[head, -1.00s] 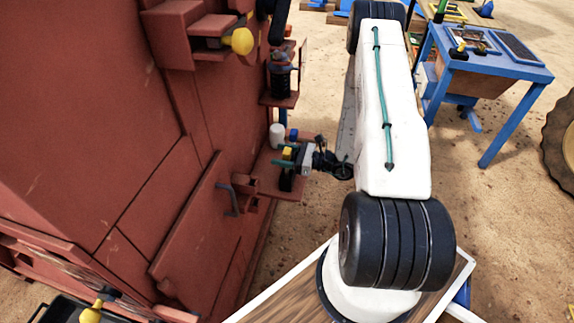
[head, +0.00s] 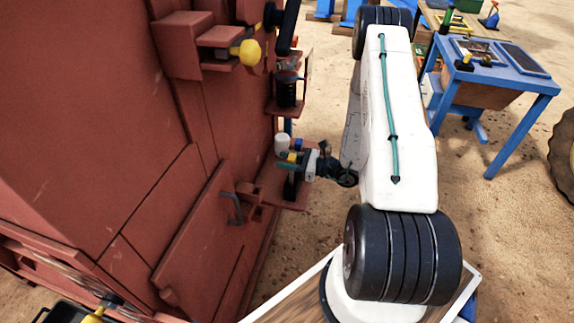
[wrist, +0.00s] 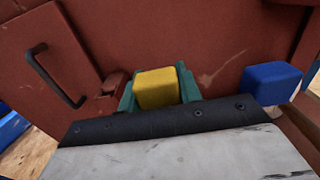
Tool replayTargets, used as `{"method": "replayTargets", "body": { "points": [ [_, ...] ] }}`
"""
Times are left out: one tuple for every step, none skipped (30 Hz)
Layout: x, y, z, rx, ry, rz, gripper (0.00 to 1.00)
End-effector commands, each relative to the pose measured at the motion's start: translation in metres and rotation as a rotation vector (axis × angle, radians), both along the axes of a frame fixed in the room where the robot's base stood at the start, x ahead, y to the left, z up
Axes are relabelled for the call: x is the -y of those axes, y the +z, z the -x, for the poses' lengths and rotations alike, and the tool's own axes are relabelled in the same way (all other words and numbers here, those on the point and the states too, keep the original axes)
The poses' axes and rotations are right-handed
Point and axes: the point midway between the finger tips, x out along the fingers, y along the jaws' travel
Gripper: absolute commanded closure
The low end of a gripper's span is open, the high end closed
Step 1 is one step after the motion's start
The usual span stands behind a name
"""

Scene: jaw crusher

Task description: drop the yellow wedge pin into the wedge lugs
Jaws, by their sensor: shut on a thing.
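My gripper (head: 292,160) is low beside the red-brown crusher wall, over a small red-brown ledge (head: 284,193). Its green fingers are shut on the yellow wedge pin (head: 291,157), of which only a small part shows in the head view. In the wrist view, the pin's yellow block-like end (wrist: 157,88) sits between the two green fingers. A small red-brown bracket, possibly one of the wedge lugs (wrist: 113,84), shows just left of the fingers against the wall. The pin's lower part is hidden, so I cannot tell whether it touches the lugs.
A blue block (wrist: 272,83) is right of the pin in the wrist view. A white cylinder (head: 281,144) stands by the gripper. A dark handle (head: 233,207) sticks out of the crusher panel. A yellow knob (head: 247,52) juts out above. A blue table (head: 500,76) stands far right across open sand.

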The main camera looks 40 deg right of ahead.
Motion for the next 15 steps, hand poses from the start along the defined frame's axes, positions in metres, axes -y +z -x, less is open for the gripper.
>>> {"method": "replayTargets", "body": {
  "points": [
    [0.000,0.008,0.000,0.002,0.000,0.001,1.00],
    [0.000,0.012,0.000,0.003,0.000,0.002,1.00],
    [0.001,0.018,-0.001,0.004,0.000,0.003,1.00],
    [0.000,0.022,0.000,0.003,0.000,0.003,1.00],
    [0.000,0.027,0.000,0.004,0.000,0.003,1.00],
    [0.000,0.033,0.000,0.003,0.000,0.003,1.00],
    [0.000,0.037,0.000,0.003,0.000,0.003,1.00],
    [0.000,0.042,0.000,0.003,0.000,0.003,1.00],
    [0.000,0.047,0.000,0.003,0.000,0.003,1.00],
    [0.000,0.051,0.000,0.003,0.000,0.003,1.00],
    [0.000,0.055,0.000,0.004,0.000,0.003,1.00],
    [0.000,0.060,0.000,0.003,0.000,0.003,1.00],
    [0.000,0.063,0.000,0.003,0.000,0.003,1.00],
    [0.000,0.067,0.000,0.003,0.000,0.003,1.00],
    [0.000,0.070,0.000,0.003,0.000,0.002,1.00]
  ]
}}
